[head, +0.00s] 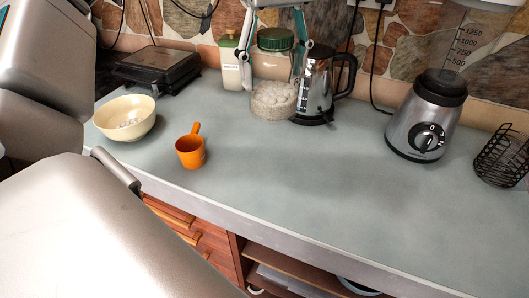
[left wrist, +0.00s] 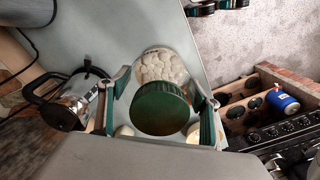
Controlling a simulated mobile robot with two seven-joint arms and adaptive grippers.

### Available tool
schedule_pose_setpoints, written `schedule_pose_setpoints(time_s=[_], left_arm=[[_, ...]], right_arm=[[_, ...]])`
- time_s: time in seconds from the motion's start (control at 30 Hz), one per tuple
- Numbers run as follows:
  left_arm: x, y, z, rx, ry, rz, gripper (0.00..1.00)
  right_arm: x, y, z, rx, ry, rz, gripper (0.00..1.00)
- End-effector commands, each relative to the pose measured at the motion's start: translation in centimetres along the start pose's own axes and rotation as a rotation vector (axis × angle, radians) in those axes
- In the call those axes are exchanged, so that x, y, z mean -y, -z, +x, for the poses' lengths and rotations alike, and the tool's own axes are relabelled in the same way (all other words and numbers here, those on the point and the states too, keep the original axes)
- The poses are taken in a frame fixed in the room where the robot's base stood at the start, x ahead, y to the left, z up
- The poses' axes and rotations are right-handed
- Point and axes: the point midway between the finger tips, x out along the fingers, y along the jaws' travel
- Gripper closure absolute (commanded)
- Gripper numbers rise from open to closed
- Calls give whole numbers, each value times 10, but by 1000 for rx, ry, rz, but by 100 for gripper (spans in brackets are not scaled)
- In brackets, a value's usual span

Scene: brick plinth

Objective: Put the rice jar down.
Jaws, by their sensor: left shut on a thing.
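The rice jar (head: 270,66) is a clear jar with pale contents and a dark green lid, upright near the back wall. My left gripper (head: 273,78) comes down over it from above, with one finger on each side, shut on it. In the left wrist view the round green lid (left wrist: 160,108) sits between the two fingers and hides the jar body. I cannot tell whether the jar touches anything below. My right gripper is not in view.
A steel kettle (head: 316,92) stands close right of the jar; a green-capped bottle (head: 231,68) stands close left. A black grill (head: 158,64), cream bowl (head: 126,122), orange cup (head: 190,152), blender (head: 425,120) and wire basket (head: 501,157) stand around. The counter's middle front is clear.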

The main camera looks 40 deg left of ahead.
Motion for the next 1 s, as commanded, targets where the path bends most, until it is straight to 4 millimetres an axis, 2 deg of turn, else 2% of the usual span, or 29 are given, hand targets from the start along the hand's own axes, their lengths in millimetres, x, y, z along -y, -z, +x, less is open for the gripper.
schedule_pose_setpoints(time_s=[0.13, 0.43, 0.7, 1.0], left_arm=[[2, 0, 16, 2, 4, -13, 76], [2, 0, 86, 3, 6, -11, 76], [2, 0, 139, 1, 3, -10, 76], [1, 0, 159, 0, 0, -9, 76]], right_arm=[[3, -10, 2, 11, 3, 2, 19], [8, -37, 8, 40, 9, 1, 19], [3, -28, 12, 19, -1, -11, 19], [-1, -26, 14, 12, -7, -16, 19]])
